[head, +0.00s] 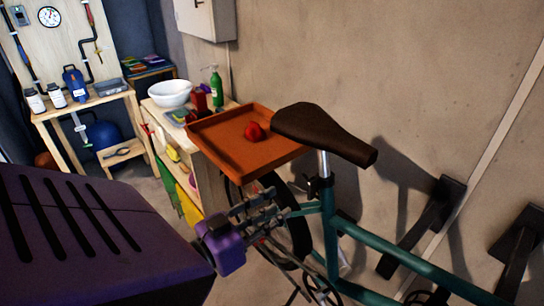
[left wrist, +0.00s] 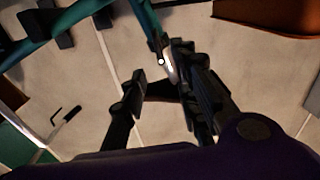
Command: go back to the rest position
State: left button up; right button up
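My left gripper (head: 281,203) reaches in from the left in the head view, in front of the bicycle's teal frame (head: 331,235). In the left wrist view the gripper (left wrist: 153,72) shows two dark fingers apart, with a gap between them. The bicycle's dark saddle (left wrist: 168,91) appears beyond that gap; I cannot tell how far off it is. Nothing seems held. The brown saddle (head: 325,131) stands upright on its post, right of the gripper in the head view. My right gripper is not in view.
An orange tray (head: 215,134) holding a red object (head: 253,131) is behind the gripper. A low shelf carries a white bowl (head: 170,94) and a green bottle (head: 215,86). A wooden workbench (head: 99,100) stands at back left. Black wall racks (head: 425,222) are at right.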

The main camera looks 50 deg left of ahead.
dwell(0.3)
pick_arm(q)
jog(key=s+d+f+g+y+p, duration=0.1)
jog(key=s+f+g, duration=0.2)
jog(key=f, duration=0.6)
jog(key=s+d+f+g+p, duration=0.1)
jog(key=s+f+g, duration=0.15)
jog(key=f, duration=0.65)
jog(key=s+d+f+g+p, duration=0.3)
jog(key=s+d+f+g, duration=0.1)
jog(key=s+d+f, duration=0.7)
jog(key=shift+s+f, duration=0.25)
jog(key=shift+f, duration=0.2)
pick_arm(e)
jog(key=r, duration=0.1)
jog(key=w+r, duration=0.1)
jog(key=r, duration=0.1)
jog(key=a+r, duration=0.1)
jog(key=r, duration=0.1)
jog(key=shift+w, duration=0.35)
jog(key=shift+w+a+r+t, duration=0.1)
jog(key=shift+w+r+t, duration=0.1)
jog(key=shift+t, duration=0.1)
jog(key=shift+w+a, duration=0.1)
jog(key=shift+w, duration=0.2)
